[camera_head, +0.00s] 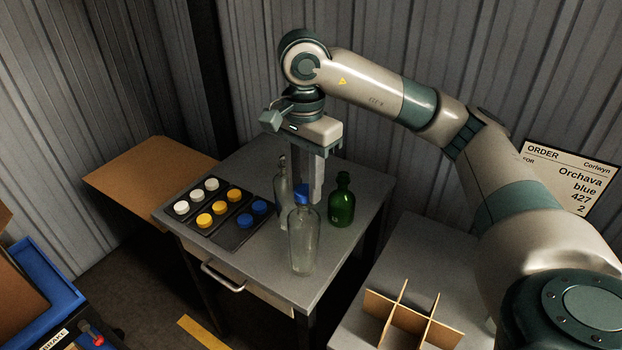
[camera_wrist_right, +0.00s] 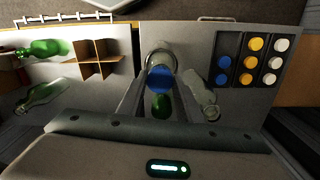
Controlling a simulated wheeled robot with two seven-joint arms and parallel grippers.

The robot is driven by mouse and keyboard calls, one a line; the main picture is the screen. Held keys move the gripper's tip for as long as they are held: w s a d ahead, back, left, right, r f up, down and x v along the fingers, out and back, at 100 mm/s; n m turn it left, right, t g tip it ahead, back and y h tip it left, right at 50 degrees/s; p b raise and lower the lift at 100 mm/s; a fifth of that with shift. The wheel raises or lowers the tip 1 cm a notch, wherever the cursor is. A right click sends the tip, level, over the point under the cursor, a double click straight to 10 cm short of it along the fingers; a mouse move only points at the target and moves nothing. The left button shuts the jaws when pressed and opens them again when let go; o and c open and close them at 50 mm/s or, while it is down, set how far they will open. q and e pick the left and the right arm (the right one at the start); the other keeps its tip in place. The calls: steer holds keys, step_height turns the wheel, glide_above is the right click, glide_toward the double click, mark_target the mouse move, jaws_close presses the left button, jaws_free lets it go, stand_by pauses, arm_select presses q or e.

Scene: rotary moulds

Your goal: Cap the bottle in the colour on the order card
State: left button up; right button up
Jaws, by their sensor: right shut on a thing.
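The order card (camera_head: 570,180) on the right reads "Orchava", "blue", "427", "2". My right gripper (camera_head: 308,190) points down and is shut on a blue cap (camera_head: 301,194). The cap is at the mouth of the front clear glass bottle (camera_head: 303,246), which stands upright. I cannot tell whether cap and bottle touch. The wrist view shows the blue cap (camera_wrist_right: 160,78) between the fingers. A black cap tray (camera_head: 238,236) holds white caps (camera_head: 197,194), yellow caps (camera_head: 219,207) and two blue caps (camera_head: 252,214). My left gripper is not in view.
A second clear bottle (camera_head: 281,184) and a green bottle (camera_head: 341,204) stand close behind the front bottle. A cardboard divider (camera_head: 401,315) is on the right-hand table. The wrist view shows another green bottle (camera_wrist_right: 45,48) beside the divider. A drawer handle (camera_head: 222,279) juts forward.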

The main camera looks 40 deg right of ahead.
mark_target(298, 192)
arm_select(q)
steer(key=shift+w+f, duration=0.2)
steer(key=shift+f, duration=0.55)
arm_select(e)
steer(key=shift+f, duration=0.65)
steer(key=o, duration=1.6)
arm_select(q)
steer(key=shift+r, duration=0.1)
arm_select(e)
steer(key=shift+r, duration=0.15)
steer(key=shift+w+a+r+p, duration=0.1)
steer(key=shift+a+r+p, duration=0.3)
steer(key=shift+r+p, duration=0.35)
steer(key=shift+w+a+r+p, duration=0.1)
steer(key=shift+a+r+p, duration=0.35)
steer(key=shift+r, duration=0.45)
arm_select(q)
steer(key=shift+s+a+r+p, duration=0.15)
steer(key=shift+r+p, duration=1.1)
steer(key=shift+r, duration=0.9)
arm_select(e)
steer(key=shift+d+r, duration=0.2)
steer(key=shift+r, duration=1.45)
jaws_close()
